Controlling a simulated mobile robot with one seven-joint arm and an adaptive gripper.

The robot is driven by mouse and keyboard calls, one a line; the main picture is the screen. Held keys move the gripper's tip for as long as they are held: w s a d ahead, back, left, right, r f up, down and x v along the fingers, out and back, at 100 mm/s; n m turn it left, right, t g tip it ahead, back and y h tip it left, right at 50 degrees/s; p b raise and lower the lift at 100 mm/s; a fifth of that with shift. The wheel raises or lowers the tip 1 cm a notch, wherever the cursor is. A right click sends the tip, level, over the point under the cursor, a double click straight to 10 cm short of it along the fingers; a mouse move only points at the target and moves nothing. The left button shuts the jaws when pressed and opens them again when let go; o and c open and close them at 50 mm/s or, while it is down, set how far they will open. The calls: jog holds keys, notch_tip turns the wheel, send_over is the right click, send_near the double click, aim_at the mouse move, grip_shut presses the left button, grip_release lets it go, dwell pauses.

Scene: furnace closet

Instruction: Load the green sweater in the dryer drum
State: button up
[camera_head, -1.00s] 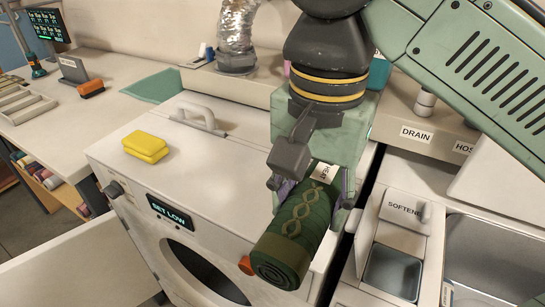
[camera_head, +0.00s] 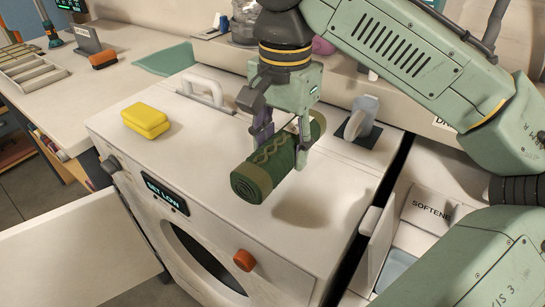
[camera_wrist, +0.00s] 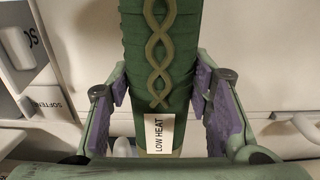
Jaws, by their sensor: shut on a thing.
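The green sweater (camera_head: 265,168) is a rolled bundle with a braided cable pattern. My gripper (camera_head: 280,143) is shut on it and holds it above the dryer's white top, with a shadow beneath. In the wrist view the sweater (camera_wrist: 160,45) sits between the purple finger pads, and its tag reads LOW HEAT. The dryer (camera_head: 290,245) has a display (camera_head: 166,196) reading SET LOW. Its round drum opening (camera_head: 205,262) is in the front face, partly cut off by the lower frame edge. The white door (camera_head: 75,250) stands swung open to the left.
A yellow sponge (camera_head: 146,121) and a white handle (camera_head: 205,92) are on the dryer top. A grey-handled fixture (camera_head: 361,118) stands at its back right. An orange knob (camera_head: 244,260) juts from the front. A softener unit (camera_head: 425,212) is to the right.

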aim_at(273, 136)
jog(key=shift+w+a+f, duration=0.1)
jog(key=shift+w+a, duration=0.25)
jog(key=shift+w, duration=0.35)
jog(key=shift+w+a, duration=0.3)
jog(key=shift+w, duration=0.35)
notch_tip(273, 136, down, 4)
jog(key=b, duration=0.4)
jog(key=shift+w, duration=0.1)
jog(key=shift+r, duration=0.25)
jog(key=shift+f, duration=0.2)
jog(key=o, duration=1.3)
jog(key=shift+o, duration=0.2)
notch_tip(273, 136, up, 12)
jog(key=shift+r+p, duration=0.2)
jog(key=shift+p, duration=0.6)
jog(key=shift+f, duration=0.1)
